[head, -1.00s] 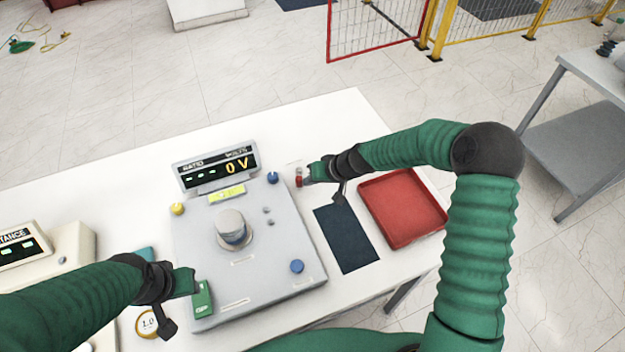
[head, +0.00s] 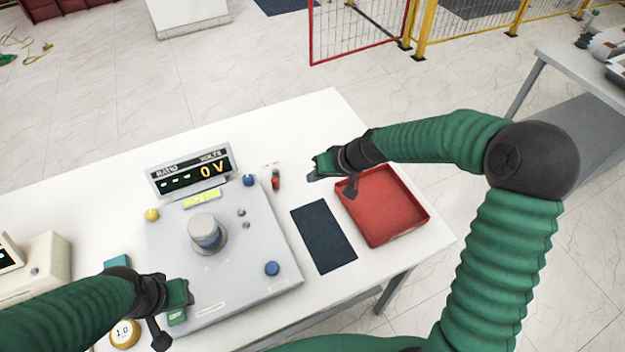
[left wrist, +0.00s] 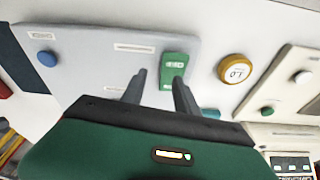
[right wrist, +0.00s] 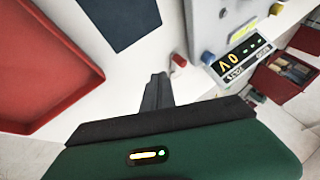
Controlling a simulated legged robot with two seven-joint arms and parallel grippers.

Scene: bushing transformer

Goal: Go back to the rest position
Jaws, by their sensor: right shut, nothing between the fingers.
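My right gripper (head: 314,176) hangs over the table between the small red-capped part (head: 276,180) and the red tray (head: 384,208). Its fingers are together and empty in the right wrist view (right wrist: 157,88), apart from the red-capped part (right wrist: 180,60). My left gripper (head: 188,295) is over the front left corner of the grey test unit (head: 240,285). In the left wrist view its fingers (left wrist: 158,88) stand apart with nothing between them, near the green label piece (left wrist: 175,66). The green piece (head: 177,318) is partly hidden by the gripper in the head view.
The unit's display (head: 192,172) reads 0 V. A dark mat (head: 323,236) lies between unit and tray. A yellow round gauge (head: 124,334) and a beige instrument (head: 42,270) are at left. The table's back right (head: 325,115) is clear. A fence (head: 355,30) stands beyond.

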